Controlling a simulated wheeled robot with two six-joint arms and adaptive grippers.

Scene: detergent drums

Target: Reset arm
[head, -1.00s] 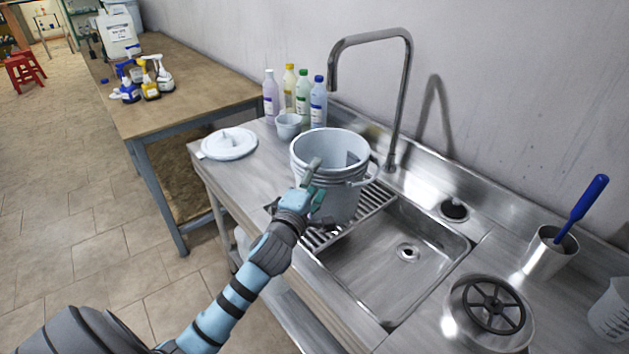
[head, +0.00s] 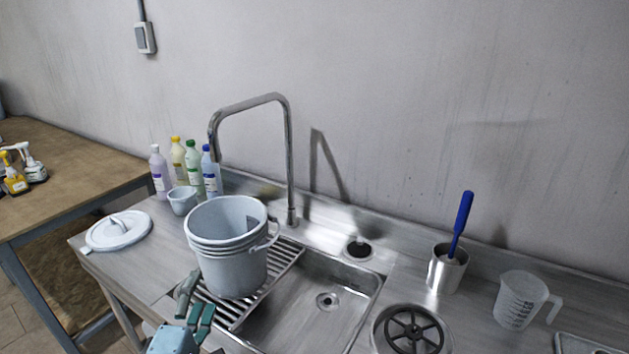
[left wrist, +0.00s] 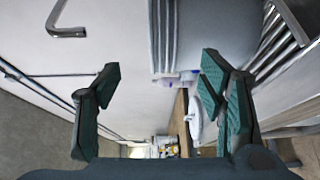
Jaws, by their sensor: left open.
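My left gripper (head: 192,298) is at the bottom of the head view, at the front edge of the sink counter and just in front of the bucket. In the left wrist view its two dark green fingers (left wrist: 160,90) are spread apart, with nothing between them. The grey-white bucket (head: 232,262) stands upright on the drain rack, uncovered. It also shows at the top of the left wrist view (left wrist: 205,35), apart from the fingers as far as I can tell. My right gripper is not in view.
The sink basin (head: 300,318) lies right of the bucket. A tall faucet (head: 290,165) rises behind. A white lid (head: 120,232), a small cup (head: 182,202) and several bottles (head: 192,165) stand left. A steel cup with a blue brush (head: 447,275) and a measuring jug (head: 518,302) are right.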

